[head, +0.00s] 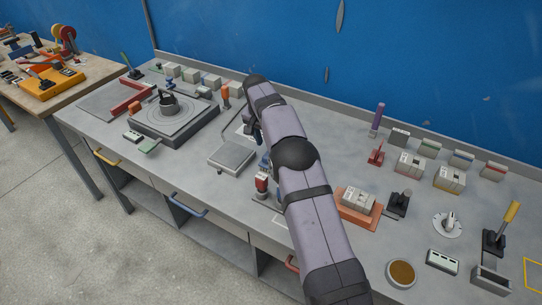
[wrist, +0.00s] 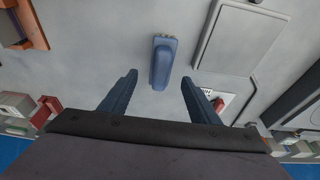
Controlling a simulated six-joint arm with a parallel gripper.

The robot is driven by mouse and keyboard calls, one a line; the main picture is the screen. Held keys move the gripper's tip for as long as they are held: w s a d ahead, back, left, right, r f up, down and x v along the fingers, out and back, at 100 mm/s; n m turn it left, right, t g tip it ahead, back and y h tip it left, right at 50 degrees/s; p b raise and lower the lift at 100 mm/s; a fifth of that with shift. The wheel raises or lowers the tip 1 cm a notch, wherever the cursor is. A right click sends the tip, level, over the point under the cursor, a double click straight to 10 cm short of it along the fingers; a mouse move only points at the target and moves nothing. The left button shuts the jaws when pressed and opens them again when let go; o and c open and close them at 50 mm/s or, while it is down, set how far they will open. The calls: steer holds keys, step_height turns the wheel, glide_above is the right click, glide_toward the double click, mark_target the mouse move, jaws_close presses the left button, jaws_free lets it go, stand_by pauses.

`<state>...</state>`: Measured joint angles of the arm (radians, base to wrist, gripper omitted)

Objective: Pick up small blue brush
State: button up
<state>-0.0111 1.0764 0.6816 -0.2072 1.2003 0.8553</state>
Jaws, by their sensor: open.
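In the wrist view a small blue object (wrist: 161,62), which looks like the small blue brush, lies on the grey bench. It is long and narrow, with a wider flat end at the top of the picture. My gripper (wrist: 160,77) is open, with one dark blue finger on each side of the brush's line. The brush's lower end reaches to about the fingertips in the picture, with clear gaps on both sides. I cannot tell the height of the fingers above it. In the head view my arm hides most of the gripper and I cannot make out the brush surely.
A flat grey plate device (head: 232,153) stands left of my arm and shows close to the brush in the wrist view (wrist: 240,37). A turntable unit (head: 172,122) is further left. An orange tray with a pale block (head: 357,202) is right of my arm. A blue wall (head: 440,65) stands behind.

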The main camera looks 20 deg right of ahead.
steer(key=shift+p+x, duration=1.55)
steer(key=shift+x, duration=1.65)
steer(key=shift+a, duration=0.15)
steer(key=c, duration=1.2)
